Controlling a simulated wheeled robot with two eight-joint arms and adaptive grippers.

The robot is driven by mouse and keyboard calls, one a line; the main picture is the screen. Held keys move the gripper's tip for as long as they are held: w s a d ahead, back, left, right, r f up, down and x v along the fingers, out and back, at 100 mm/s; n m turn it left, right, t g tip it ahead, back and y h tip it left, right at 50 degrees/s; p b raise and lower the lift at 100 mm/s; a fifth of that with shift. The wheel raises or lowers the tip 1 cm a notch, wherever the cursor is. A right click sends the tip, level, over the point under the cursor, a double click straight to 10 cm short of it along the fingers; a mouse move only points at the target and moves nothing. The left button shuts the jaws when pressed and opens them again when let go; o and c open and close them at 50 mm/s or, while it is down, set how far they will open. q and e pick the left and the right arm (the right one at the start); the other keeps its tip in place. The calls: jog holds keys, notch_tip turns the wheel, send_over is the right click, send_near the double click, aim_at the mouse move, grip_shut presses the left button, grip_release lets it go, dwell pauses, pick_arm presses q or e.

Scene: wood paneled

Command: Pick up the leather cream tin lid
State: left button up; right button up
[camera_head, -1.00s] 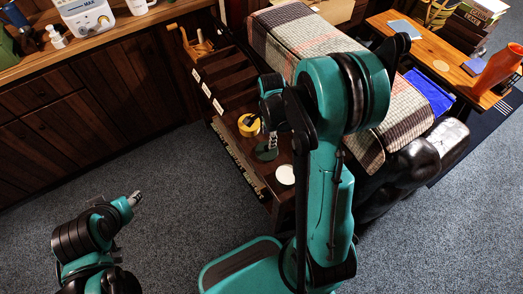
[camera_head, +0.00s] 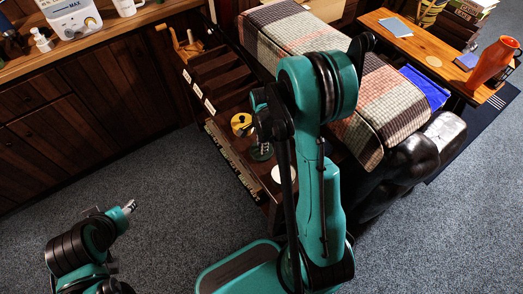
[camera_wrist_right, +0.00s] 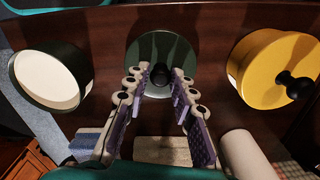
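The lid, a dark green disc with a black knob (camera_wrist_right: 161,75), lies on the dark wood surface in the right wrist view. It also shows as a small green disc (camera_head: 261,152) in the head view, partly hidden by my right arm. My right gripper (camera_wrist_right: 162,84) is open, its pale fingers with purple pads on either side of the knob. I cannot tell whether they touch it. An open dark green tin with cream-white contents (camera_wrist_right: 50,78) stands at the left; it is the white disc in the head view (camera_head: 281,174). My left gripper (camera_head: 129,207) is far from the tins.
A yellow tin with a black knob (camera_wrist_right: 272,68) stands right of the lid; it also shows in the head view (camera_head: 240,123). A pale cylinder (camera_wrist_right: 246,154) lies near the right finger. A checked cloth (camera_head: 305,42) lies behind my right arm. Carpet is open at the front.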

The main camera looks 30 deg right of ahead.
jog(key=shift+c, duration=1.3)
